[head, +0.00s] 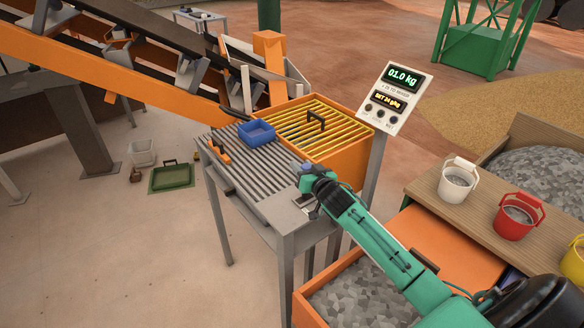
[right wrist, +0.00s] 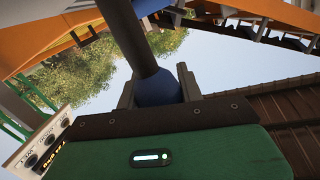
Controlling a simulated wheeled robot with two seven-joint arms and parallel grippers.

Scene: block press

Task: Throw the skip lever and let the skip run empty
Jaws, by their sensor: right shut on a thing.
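My right gripper (head: 308,180) is at the near right corner of the slatted metal table, beside the orange box with yellow bars. In the right wrist view the gripper (right wrist: 157,90) is shut on a blue knob (right wrist: 158,87) at the end of a dark rod (right wrist: 127,38), which I take for the skip lever. In the head view the gripper and arm mostly hide the lever. I cannot tell which container is the skip. An orange bin (head: 302,310) below holds grey gravel (head: 365,297). My left gripper is not in view.
The slatted table (head: 258,172) carries a blue tray (head: 257,133) beside the orange box with yellow bars (head: 345,160). A display post (head: 395,95) reads 01.0 kg. Gravel buckets, white (head: 457,182) and red (head: 517,218), stand on a wooden bench at right.

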